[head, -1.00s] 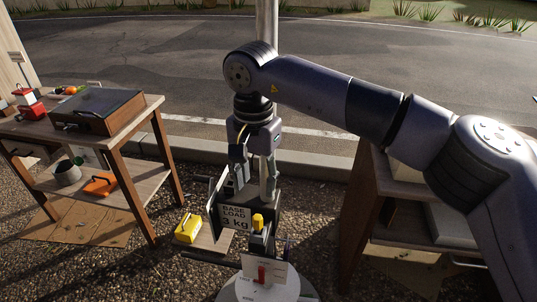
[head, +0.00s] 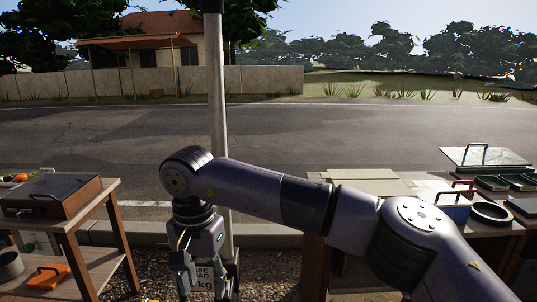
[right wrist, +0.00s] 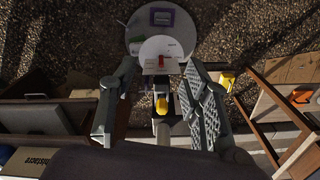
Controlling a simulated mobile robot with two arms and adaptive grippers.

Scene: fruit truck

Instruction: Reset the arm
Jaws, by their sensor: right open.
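My right arm reaches across the head view from the lower right, and its gripper (head: 208,286) points down at the lower edge. In the right wrist view the two fingers of the right gripper (right wrist: 158,80) are spread apart, with nothing held between them. A yellow-topped part (right wrist: 161,105) shows in the gap, below the fingers. My left gripper is in neither view.
A wooden table (head: 75,217) with a dark-lidded case (head: 52,194) stands at left. A counter (head: 497,229) with trays stands at right. A grey pole (head: 216,100) rises behind the arm. A round white base (right wrist: 137,45) shows beyond the fingers.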

